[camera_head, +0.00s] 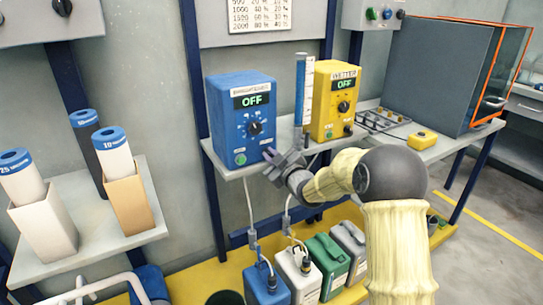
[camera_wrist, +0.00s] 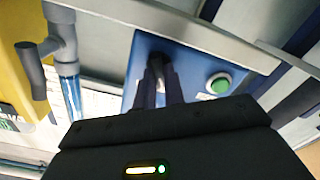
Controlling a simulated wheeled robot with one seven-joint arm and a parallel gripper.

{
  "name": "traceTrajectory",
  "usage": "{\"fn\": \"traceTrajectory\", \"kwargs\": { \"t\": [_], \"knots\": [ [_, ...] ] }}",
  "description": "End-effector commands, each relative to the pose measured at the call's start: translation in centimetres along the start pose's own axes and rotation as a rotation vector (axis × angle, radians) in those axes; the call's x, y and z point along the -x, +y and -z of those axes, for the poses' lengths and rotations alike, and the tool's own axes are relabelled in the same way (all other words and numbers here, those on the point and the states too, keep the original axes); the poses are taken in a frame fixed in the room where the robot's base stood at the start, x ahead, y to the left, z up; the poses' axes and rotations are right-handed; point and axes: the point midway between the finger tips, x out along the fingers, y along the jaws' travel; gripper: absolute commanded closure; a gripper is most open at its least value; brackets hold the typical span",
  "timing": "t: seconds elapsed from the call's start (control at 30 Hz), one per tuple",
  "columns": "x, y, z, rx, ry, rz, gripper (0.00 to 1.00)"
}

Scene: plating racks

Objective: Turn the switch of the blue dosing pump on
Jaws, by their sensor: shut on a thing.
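The blue dosing pump (camera_head: 221,115) stands on a wall shelf. Its display (camera_head: 252,99) reads OFF, with a black dial (camera_head: 255,128) below and a green button (camera_head: 240,158) at lower left. My gripper (camera_head: 270,156) is at the lower right corner of its front. In the wrist view the pump's blue face (camera_wrist: 195,60) shows with the green button (camera_wrist: 218,84). There my gripper's fingers (camera_wrist: 161,85) are closed on the small black switch (camera_wrist: 157,62) beside that button. The switch is mostly hidden by the fingers, so its position is unclear.
A yellow pump (camera_head: 322,105), also reading OFF, stands to the right, with a clear blue-marked tube (camera_head: 299,100) between. The shelf edge (camera_head: 232,174) runs just below my gripper. Hoses and several canisters (camera_head: 324,262) are underneath. A grey cabinet (camera_head: 440,70) stands far right.

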Motion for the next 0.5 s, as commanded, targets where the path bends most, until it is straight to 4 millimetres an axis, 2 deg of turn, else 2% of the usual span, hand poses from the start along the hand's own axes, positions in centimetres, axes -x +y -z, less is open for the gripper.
{"fn": "traceTrajectory", "kwargs": {
  "t": [0.27, 0.5],
  "knots": [
    [0.03, 0.19, 0.04, -0.172, -0.002, 0.001, 1.00],
    [0.05, 0.39, 0.01, -0.388, -0.003, -0.001, 1.00]
  ]
}}
